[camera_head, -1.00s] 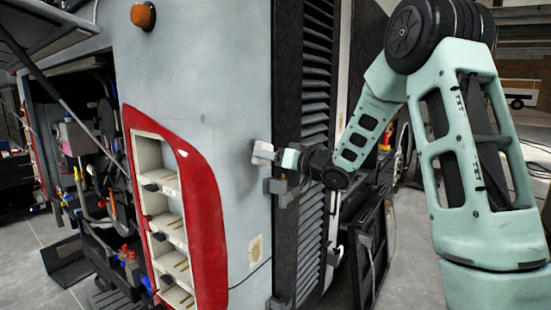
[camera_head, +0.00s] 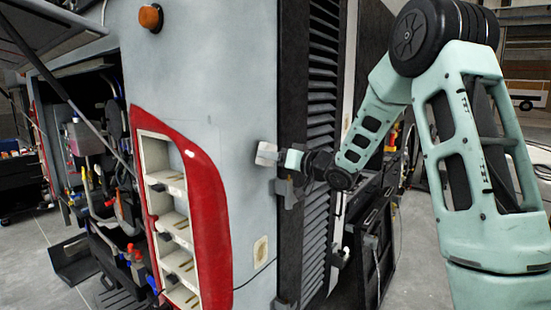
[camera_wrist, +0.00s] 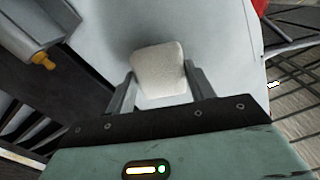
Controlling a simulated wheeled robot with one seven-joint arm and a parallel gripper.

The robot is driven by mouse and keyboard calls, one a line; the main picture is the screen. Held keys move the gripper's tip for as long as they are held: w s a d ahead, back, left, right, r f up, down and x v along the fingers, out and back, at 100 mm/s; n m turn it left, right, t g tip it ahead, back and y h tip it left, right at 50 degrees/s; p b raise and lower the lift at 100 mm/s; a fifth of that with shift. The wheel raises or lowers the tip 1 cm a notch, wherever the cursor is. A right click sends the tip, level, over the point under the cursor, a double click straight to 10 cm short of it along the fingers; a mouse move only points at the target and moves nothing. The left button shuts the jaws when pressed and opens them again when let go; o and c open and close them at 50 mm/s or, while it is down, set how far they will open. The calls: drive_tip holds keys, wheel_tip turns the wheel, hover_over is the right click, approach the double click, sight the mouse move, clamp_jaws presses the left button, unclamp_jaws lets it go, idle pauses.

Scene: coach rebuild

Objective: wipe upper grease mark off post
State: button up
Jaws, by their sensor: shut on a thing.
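My gripper (camera_head: 281,157) is shut on a pale, whitish block (camera_head: 266,153), which looks like a wiping pad. The wrist view shows the block (camera_wrist: 160,75) between both fingers, in front of the grey post surface (camera_wrist: 215,45). In the head view the block is by the right edge of the grey post (camera_head: 225,80), about mid-height. I cannot tell whether it touches the surface. Soft dark shading surrounds the block in the wrist view; I cannot tell grease from shadow. No clear upper grease mark shows. A beige patch (camera_head: 261,251) sits lower on the post.
A red-trimmed shelf recess (camera_head: 209,215) and an open bay with hoses stand left of the post. A dark louvred panel (camera_head: 320,70) and a dark bracket (camera_head: 289,191) are close to my gripper on the right. Grey floor lies at lower right.

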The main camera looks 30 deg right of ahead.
drive_tip(key=shift+w+a, duration=0.25)
drive_tip(key=shift+w, duration=0.4)
drive_tip(key=shift+r, duration=0.1)
drive_tip(key=shift+s+r+p, duration=0.1)
drive_tip(key=shift+r+p, duration=1.55)
drive_tip(key=shift+r, duration=0.3)
drive_tip(key=shift+a+f+b, duration=0.1)
drive_tip(key=shift+f+b, duration=1.55)
drive_tip(key=shift+f, duration=0.45)
drive_tip(key=shift+v, duration=2.75)
